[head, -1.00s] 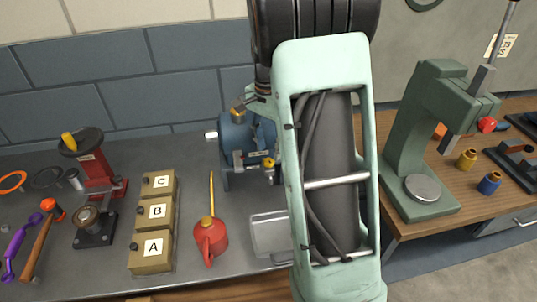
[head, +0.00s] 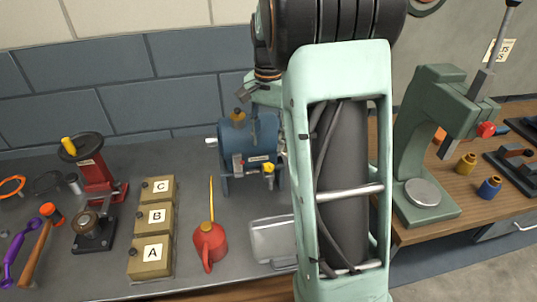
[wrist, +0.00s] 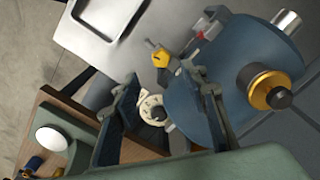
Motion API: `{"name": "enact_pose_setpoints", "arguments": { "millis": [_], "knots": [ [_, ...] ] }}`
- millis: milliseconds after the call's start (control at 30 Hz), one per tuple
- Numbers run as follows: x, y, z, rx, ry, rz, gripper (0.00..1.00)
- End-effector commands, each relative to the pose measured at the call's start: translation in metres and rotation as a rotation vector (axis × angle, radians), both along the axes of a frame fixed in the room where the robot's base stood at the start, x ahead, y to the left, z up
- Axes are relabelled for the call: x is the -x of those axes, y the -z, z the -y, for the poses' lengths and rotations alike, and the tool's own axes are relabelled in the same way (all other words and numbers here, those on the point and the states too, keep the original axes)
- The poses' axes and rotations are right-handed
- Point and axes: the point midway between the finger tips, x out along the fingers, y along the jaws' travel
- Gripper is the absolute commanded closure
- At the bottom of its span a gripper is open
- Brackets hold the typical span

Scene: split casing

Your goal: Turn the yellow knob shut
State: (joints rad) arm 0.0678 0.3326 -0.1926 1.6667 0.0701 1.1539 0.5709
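The blue casing (head: 250,145) stands on the grey bench, partly behind my arm in the head view. A small yellow knob (head: 268,169) is on its front lower right. The knob also shows in the wrist view (wrist: 160,58), with a dark tip. A larger yellow and black cap (head: 238,116) sits on top of the casing; it shows in the wrist view (wrist: 270,90). My gripper (wrist: 162,80) has its fingers apart, with nothing held between them. The small yellow knob lies beyond the fingertips, apparently not touching. A cream round dial (wrist: 152,108) shows between the fingers.
A metal tray (head: 270,228) lies in front of the casing. A red oil can (head: 209,243) with a tall spout and boxes marked A, B, C (head: 152,255) stand to the left. A green press (head: 425,150) stands on the wooden bench at right.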

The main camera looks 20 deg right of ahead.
Motion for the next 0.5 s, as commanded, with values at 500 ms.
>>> {"name": "enact_pose_setpoints", "arguments": {
  "millis": [500],
  "knots": [
    [-0.001, -0.018, 0.001, -0.005, -0.885, 0.003, 0.6]
  ]
}}
